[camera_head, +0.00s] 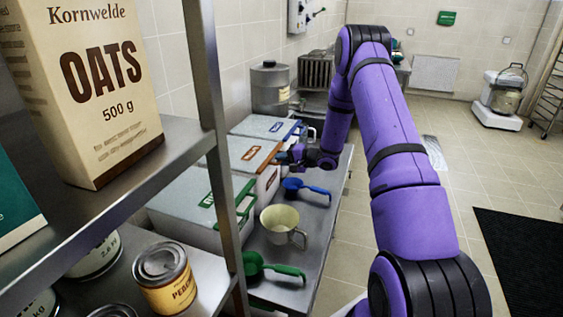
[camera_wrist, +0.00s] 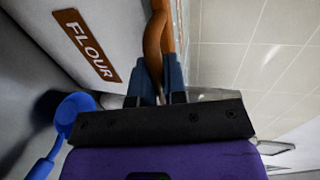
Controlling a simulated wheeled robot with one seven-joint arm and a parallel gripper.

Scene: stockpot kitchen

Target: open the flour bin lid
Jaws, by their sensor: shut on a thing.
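The flour bin (camera_head: 268,180) stands in the middle of a row of pale bins on the steel counter. Its lid (camera_head: 236,152) has orange-brown trim and looks closed in the head view. My gripper (camera_head: 286,157) is at the bin's front edge, on the right. In the wrist view my gripper (camera_wrist: 161,78) has its blue-grey fingers shut on the brown lid handle (camera_wrist: 156,38). The brown FLOUR label (camera_wrist: 88,46) shows on the bin to the left of the fingers. The far end of the handle runs out of the wrist view.
A blue scoop (camera_head: 305,188), a cream jug (camera_head: 281,222) and a green scoop (camera_head: 270,268) lie along the counter (camera_head: 322,225). A blue-trimmed bin (camera_head: 262,126) and a green-trimmed bin (camera_head: 180,205) flank the flour bin. A shelf post (camera_head: 217,120) stands at the near left.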

